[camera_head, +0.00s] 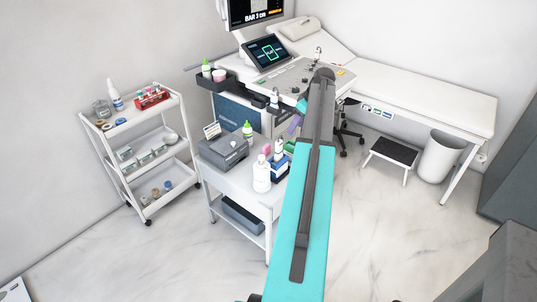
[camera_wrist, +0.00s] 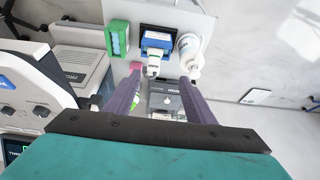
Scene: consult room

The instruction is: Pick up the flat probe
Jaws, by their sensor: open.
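I cannot tell for sure which thing is the flat probe. A small white piece (camera_wrist: 153,69) stands at a blue box (camera_wrist: 157,40) in the wrist view and may be a probe. In the head view this white piece (camera_head: 279,147) rises from the blue box (camera_head: 281,169) on the grey cart (camera_head: 238,183). Another whitish probe-like piece (camera_head: 275,97) sits at the ultrasound machine's side holder. My gripper (camera_wrist: 160,84) is open, its two purple fingers apart with nothing held. In the head view my gripper (camera_head: 294,123) is mostly hidden behind my arm, above the cart's right side.
A white bottle (camera_head: 262,175), a grey boxy device (camera_head: 223,151) and a green-capped bottle (camera_head: 247,132) crowd the cart. The ultrasound machine (camera_head: 240,110) stands behind. A white shelf trolley (camera_head: 142,133) is at left, an examination bed (camera_head: 420,95) at right. Front floor is clear.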

